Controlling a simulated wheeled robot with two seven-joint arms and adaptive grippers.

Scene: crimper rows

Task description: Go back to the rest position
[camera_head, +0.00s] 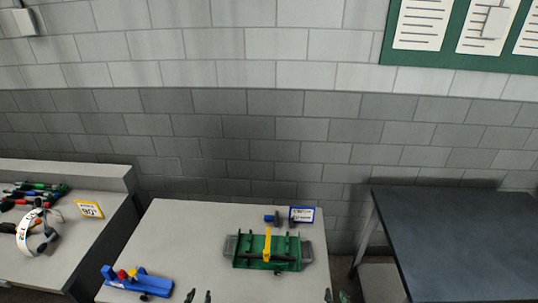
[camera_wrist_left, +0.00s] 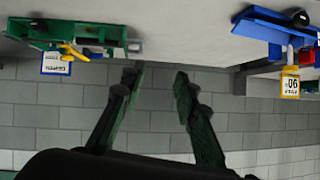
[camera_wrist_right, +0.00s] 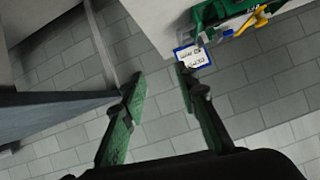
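My left gripper (camera_head: 198,297) shows only by its fingertips at the bottom edge of the head view, in front of the light table. In the left wrist view its two green fingers (camera_wrist_left: 158,76) stand apart with nothing between them. My right gripper (camera_head: 336,297) also shows only by its fingertips at the bottom edge, near the table's right side. In the right wrist view its fingers (camera_wrist_right: 161,75) are apart and empty. Both grippers are clear of the objects on the table.
The light table (camera_head: 185,225) holds a green fixture with a yellow handle (camera_head: 267,247), a blue fixture (camera_head: 138,282) and a blue-framed sign (camera_head: 302,215). A dark table (camera_head: 460,240) stands right, apparently empty. A left bench (camera_head: 95,235) holds tools, a headset-like item and a yellow sign (camera_head: 90,209).

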